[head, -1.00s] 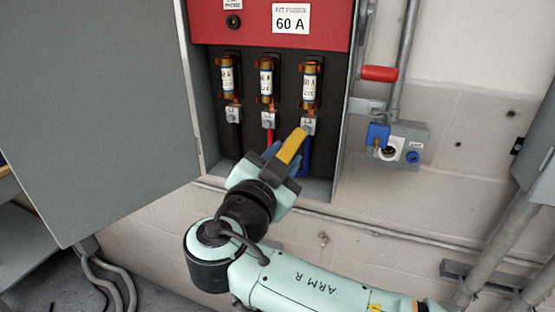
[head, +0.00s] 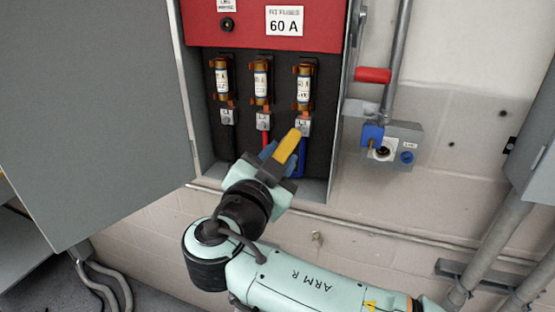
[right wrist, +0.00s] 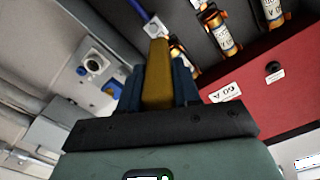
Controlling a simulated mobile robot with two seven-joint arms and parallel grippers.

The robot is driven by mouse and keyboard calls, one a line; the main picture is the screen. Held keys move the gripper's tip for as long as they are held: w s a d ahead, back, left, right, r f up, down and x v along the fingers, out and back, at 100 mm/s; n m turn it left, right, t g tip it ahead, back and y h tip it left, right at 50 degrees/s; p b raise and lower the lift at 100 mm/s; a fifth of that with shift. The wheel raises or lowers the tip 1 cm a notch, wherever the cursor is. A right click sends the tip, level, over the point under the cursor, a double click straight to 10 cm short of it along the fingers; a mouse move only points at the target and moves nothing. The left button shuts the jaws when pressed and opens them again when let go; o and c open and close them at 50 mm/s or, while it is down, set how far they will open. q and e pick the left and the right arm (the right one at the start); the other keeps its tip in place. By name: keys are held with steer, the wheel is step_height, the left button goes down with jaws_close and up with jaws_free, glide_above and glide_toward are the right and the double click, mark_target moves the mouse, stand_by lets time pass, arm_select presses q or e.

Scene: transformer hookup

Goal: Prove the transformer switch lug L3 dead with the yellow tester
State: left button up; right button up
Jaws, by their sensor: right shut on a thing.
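My right gripper (head: 272,165) is shut on the yellow tester (head: 287,146), which points up and to the right. The tester's tip is at or just in front of the lower edge of the rightmost lug, L3 (head: 303,126), with the blue wire below it. I cannot tell whether they touch. In the right wrist view the tester (right wrist: 157,80) stands between the blue fingers, its tip by the grey lug (right wrist: 152,29). Two more lugs, with black (head: 228,116) and red (head: 263,120) wires, sit to the left. My left gripper is not in view.
The grey switch box is open, its door (head: 90,110) swung left. Three fuses (head: 303,88) sit above the lugs under a red panel (head: 250,38) marked 60 A. A red handle (head: 373,75) and a grey outlet box (head: 402,145) with a blue part are to the right.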

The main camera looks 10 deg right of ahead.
steer(key=shift+w+d, duration=0.25)
steer(key=shift+w, duration=0.15)
stand_by(0.3)
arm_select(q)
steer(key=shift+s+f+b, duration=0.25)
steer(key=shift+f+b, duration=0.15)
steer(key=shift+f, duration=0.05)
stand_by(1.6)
arm_select(e)
steer(key=shift+s+a+f+b, duration=0.1)
steer(key=shift+s+a+b, duration=0.2)
steer(key=shift+s+b, duration=0.1)
steer(key=shift+b+v, duration=0.8)
steer(key=shift+v, duration=0.95)
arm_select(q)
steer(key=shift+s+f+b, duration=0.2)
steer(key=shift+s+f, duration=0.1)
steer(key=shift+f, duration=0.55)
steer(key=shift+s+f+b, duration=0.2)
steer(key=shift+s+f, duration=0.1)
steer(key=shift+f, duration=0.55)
arm_select(e)
steer(key=shift+v, duration=1.25)
